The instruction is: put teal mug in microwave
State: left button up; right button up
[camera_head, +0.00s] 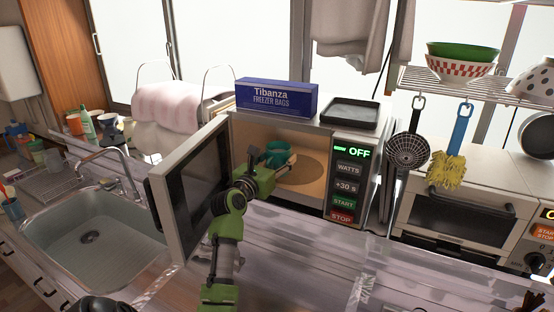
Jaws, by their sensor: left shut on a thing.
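The microwave (365,135) stands on the counter with its door (187,195) swung open to the left. Its panel shows OFF in green. The teal mug (278,152) is at the left part of the microwave's opening, above the round plate (303,170). My left gripper (262,165) is shut on the mug, and my green arm reaches up to it from the bottom of the view. The gripper and wrist hide part of the mug, so I cannot tell whether it touches the plate. My right gripper is not in view.
A blue freezer bags box (277,98) and a dark tray (350,113) lie on top of the microwave. A sink (90,240) is on the left. A toaster oven (465,210) stands on the right, with a skimmer (408,150) and yellow brush (447,168) hanging before it.

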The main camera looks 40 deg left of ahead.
aim_at(277, 150)
pick_arm(q)
jog(key=w+a, duration=0.1)
jog(key=a, duration=0.1)
jog(key=w+a, duration=0.1)
jog(key=shift+w+r, duration=0.25)
jog(key=shift+w, duration=0.05)
jog(key=shift+w+a+f, duration=0.15)
jog(key=shift+w+a, duration=0.1)
notch_tip(277, 150, down, 3)
jog(key=shift+r+p, duration=0.1)
jog(key=shift+p, duration=0.2)
jog(key=shift+f, duration=0.3)
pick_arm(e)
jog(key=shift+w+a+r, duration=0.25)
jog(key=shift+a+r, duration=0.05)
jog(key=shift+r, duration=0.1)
pick_arm(q)
jog(key=o, duration=1.5)
jog(key=shift+d+f, duration=0.1)
jog(key=shift+f, duration=0.1)
jog(key=shift+o, duration=0.2)
jog(key=shift+s, duration=0.1)
